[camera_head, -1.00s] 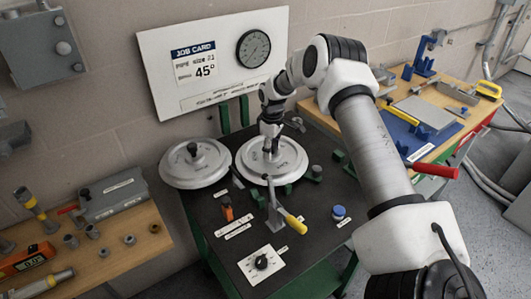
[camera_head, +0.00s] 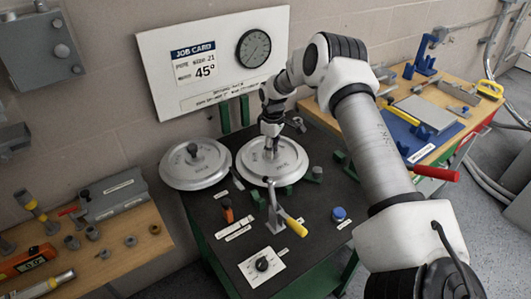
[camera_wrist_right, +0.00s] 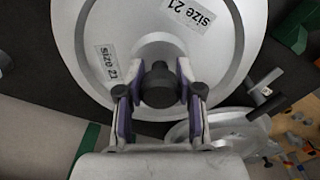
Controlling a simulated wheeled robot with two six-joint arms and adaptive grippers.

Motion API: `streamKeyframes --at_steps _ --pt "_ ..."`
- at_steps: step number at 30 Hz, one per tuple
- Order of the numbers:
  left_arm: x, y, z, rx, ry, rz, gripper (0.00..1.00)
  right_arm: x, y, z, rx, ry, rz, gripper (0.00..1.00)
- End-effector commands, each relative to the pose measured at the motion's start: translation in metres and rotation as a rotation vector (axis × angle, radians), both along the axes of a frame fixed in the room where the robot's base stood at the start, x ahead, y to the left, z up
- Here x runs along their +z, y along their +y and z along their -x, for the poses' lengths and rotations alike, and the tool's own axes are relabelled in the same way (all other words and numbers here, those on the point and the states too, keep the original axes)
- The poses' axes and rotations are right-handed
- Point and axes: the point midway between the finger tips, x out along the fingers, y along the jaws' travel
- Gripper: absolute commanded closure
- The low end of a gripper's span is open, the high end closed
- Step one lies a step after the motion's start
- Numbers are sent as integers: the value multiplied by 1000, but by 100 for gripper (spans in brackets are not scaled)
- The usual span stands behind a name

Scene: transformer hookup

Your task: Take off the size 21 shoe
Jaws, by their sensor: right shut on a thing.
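The size 21 shoe (camera_head: 292,166) is a round, pale metal disc lying at the right on the dark bench top. Two "size 21" labels show on it in the right wrist view (camera_wrist_right: 72,45). My right gripper (camera_head: 269,146) is directly above its middle, pointing down. In the right wrist view its fingers (camera_wrist_right: 160,95) stand on either side of the shoe's dark central knob (camera_wrist_right: 158,78) and are shut on it. The shoe appears to rest flat. My left gripper is not in view.
A second round shoe (camera_head: 196,170) lies just left. A yellow-handled lever (camera_head: 292,222) stands in front, with a blue knob (camera_head: 339,213) and a dial plate (camera_head: 262,265) nearby. The job card board (camera_head: 222,60) is close behind. Side tables hold tools.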

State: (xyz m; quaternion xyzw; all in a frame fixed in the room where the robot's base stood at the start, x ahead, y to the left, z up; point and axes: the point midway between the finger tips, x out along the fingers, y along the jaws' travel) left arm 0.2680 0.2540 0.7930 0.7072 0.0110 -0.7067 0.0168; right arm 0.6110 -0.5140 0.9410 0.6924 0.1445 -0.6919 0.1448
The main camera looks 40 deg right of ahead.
Motion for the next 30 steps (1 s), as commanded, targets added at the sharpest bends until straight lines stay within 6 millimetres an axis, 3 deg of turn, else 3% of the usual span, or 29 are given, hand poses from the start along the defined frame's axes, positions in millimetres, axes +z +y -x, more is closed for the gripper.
streamKeyframes --at_steps 24,25,27,30 --pt "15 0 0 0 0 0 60 18 0 0 1 0 1 100" --pt "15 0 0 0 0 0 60 18 0 0 1 0 1 54" --pt "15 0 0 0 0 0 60 18 0 0 1 0 1 36" --pt "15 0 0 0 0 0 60 18 0 0 1 0 1 36"
